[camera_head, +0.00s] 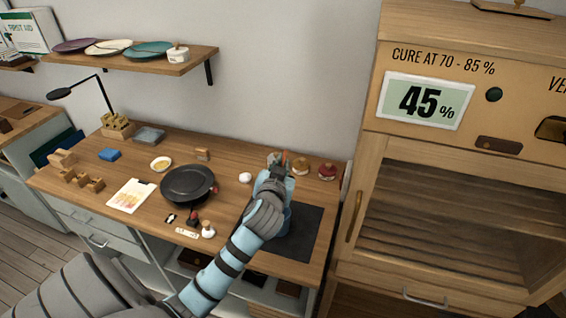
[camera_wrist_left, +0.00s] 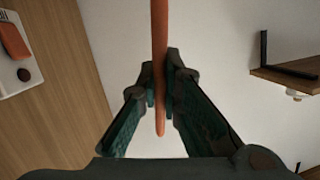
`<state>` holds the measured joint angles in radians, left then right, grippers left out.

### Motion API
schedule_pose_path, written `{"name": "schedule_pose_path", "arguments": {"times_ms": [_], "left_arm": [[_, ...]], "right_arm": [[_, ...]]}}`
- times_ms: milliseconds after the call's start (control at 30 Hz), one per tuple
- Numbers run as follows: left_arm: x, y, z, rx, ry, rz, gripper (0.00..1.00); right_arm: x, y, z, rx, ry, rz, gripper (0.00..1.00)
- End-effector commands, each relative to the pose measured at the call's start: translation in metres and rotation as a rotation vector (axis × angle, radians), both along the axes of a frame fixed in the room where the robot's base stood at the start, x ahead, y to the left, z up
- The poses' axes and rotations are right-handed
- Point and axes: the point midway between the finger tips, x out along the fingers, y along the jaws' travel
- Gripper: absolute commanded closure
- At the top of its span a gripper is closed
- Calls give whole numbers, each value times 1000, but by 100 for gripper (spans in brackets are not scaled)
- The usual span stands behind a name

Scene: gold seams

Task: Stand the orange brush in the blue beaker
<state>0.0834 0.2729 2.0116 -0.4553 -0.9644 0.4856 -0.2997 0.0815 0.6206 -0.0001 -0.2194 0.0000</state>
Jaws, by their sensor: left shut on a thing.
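My left gripper (camera_head: 277,172) is over the right part of the workbench, shut on the orange brush (camera_head: 284,157). In the left wrist view the brush's thin orange handle (camera_wrist_left: 160,45) runs upright between the two fingertips (camera_wrist_left: 162,82), with its rounded end below them. The brush's other end is out of that view. The blue beaker (camera_head: 287,220) seems to stand on the dark mat, mostly hidden behind my left wrist; only a blue edge shows. I cannot tell whether the brush is over or inside it. My right gripper is not in view.
The dark mat (camera_head: 310,232) lies at the bench's right, beside the wooden cabinet (camera_head: 372,170). A black pan (camera_head: 188,184), a white card (camera_head: 130,195) and small bottles (camera_head: 208,230) stand left of my arm. A red-topped jar (camera_head: 327,170) stands behind. A shelf (camera_head: 190,62) hangs above.

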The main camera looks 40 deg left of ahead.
Motion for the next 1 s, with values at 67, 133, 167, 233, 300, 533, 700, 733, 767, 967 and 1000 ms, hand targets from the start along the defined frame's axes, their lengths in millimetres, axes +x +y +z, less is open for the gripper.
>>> {"name": "schedule_pose_path", "arguments": {"times_ms": [67,133,167,233,300,533,700,733,767,967,1000], "left_arm": [[0,0,-15,1,1,-1,100],[0,0,-24,1,0,-1,100],[0,0,-28,1,0,-2,100],[0,-1,-37,1,0,-2,100],[0,-1,-45,1,0,-4,100],[0,-1,-71,2,2,-4,100],[0,-1,-91,1,1,-3,100],[0,-1,-94,1,1,-3,100],[0,0,-98,1,1,-3,100],[0,0,-111,2,1,-3,100],[0,0,-112,2,1,-3,100]], "right_arm": [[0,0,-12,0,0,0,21],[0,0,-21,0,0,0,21],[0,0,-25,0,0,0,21],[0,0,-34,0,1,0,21],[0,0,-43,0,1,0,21],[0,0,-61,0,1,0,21],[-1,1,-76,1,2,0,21],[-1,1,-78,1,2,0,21],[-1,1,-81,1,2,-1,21],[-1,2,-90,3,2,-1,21],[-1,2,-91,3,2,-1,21]]}}
